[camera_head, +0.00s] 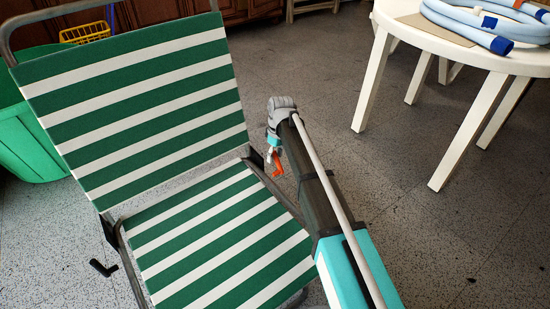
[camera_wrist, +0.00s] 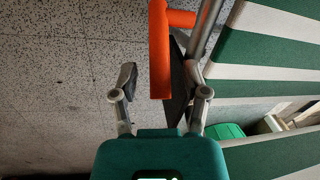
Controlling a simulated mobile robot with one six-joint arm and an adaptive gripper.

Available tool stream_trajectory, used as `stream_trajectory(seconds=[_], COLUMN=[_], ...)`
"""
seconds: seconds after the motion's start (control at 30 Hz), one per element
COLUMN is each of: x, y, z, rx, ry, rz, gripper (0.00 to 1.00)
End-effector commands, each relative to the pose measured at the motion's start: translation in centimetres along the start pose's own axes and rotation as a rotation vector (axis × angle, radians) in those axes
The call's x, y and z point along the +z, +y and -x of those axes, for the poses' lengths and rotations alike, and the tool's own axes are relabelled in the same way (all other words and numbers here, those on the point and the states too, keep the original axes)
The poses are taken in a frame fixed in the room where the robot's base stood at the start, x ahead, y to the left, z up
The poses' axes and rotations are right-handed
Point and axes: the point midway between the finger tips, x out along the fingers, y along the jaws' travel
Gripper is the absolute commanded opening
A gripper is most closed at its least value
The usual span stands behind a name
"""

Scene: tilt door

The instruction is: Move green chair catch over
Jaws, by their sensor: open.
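The green-and-white striped chair (camera_head: 140,105) stands unfolded at the left of the head view; its striped fabric also fills the right of the wrist view (camera_wrist: 280,50). An orange catch (camera_head: 277,164) is at the chair's right side, by the joint of back and seat. In the wrist view the orange catch (camera_wrist: 160,50) hangs down near a grey chair tube. My gripper (camera_head: 270,148) is beside the catch. My gripper (camera_wrist: 148,75) is open, with the catch's end between its fingers in the picture, closer to the right one. Contact cannot be told.
A black catch-like piece (camera_head: 103,268) shows at the chair's left side. A white round table (camera_head: 437,180) with a coiled blue hose (camera_head: 485,18) stands at right. A green tub (camera_head: 35,140) and yellow basket (camera_head: 85,33) are behind the chair. Floor between chair and table is clear.

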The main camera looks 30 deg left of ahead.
Motion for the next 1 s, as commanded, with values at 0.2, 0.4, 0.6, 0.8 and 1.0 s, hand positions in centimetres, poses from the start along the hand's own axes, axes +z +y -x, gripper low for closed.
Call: stream_trajectory(seconds=[0.2, 0.4, 0.6, 0.8, 1.0], x=[-0.01, -0.01, 0.00, -0.01, 0.06], y=[-0.01, -0.01, -0.02, -0.03, -0.07], z=[-0.05, -0.05, -0.05, -0.05, -0.04], rx=[0.000, 0.000, 0.000, 0.000, 0.001], ry=[0.000, 0.000, 0.000, 0.000, 0.006], rz=[0.000, 0.000, 0.000, 0.000, 0.001], gripper=[0.59, 0.42, 0.05, 0.00, 0.00])
